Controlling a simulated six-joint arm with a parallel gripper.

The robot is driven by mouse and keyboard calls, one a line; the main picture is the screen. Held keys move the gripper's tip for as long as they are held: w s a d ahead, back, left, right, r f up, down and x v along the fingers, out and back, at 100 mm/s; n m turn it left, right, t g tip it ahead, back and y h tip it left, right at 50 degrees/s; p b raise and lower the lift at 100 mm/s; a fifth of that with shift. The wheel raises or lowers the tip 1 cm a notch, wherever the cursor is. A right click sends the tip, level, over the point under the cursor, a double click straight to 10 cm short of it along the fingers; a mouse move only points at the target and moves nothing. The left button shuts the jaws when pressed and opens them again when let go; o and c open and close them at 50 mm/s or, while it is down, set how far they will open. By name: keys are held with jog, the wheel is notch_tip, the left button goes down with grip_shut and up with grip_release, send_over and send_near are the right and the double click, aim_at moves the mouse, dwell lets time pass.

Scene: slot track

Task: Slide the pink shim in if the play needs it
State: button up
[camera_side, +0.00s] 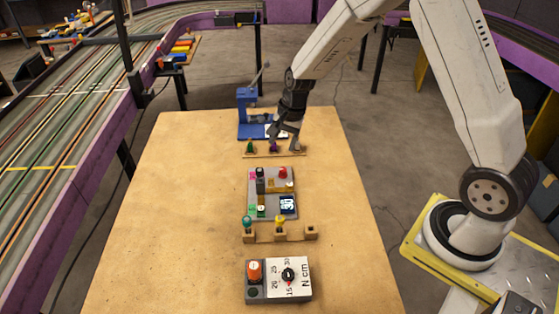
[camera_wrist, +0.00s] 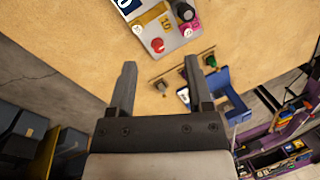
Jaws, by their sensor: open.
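A small pink piece (camera_side: 252,175) shows at the far left corner of the grey fixture (camera_side: 270,188), beside a black knob (camera_side: 260,173). It also shows as pink in the wrist view (camera_wrist: 191,24). I cannot tell whether it is the shim or how it is seated. My gripper (camera_side: 286,144) is low over the far wooden strip (camera_side: 258,155), beyond the fixture. In the wrist view my gripper (camera_wrist: 160,66) has its fingers wide apart with nothing held. On the strip are a green-topped piece (camera_side: 250,147) and a purple one (camera_side: 273,147); the right end is partly hidden.
A blue press-like stand (camera_side: 243,110) is behind the far strip. A near wooden rack (camera_side: 295,236) carries teal (camera_side: 247,221) and yellow (camera_side: 280,221) pieces. A dial box marked N cm (camera_side: 265,292) sits at the front. The table's left side is clear.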

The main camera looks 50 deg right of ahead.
jog(key=w+d+f+m+y, duration=0.2)
jog(key=w+d+f+m, duration=0.3)
jog(key=w+f+m, duration=0.4)
notch_tip(320, 180, down, 2)
jog(key=shift+w+f+m+t, duration=0.1)
jog(key=shift+w+m+t, duration=0.15)
jog(key=shift+m, duration=0.65)
jog(key=shift+x, duration=3.85)
jog(key=shift+a, duration=0.1)
grip_shut()
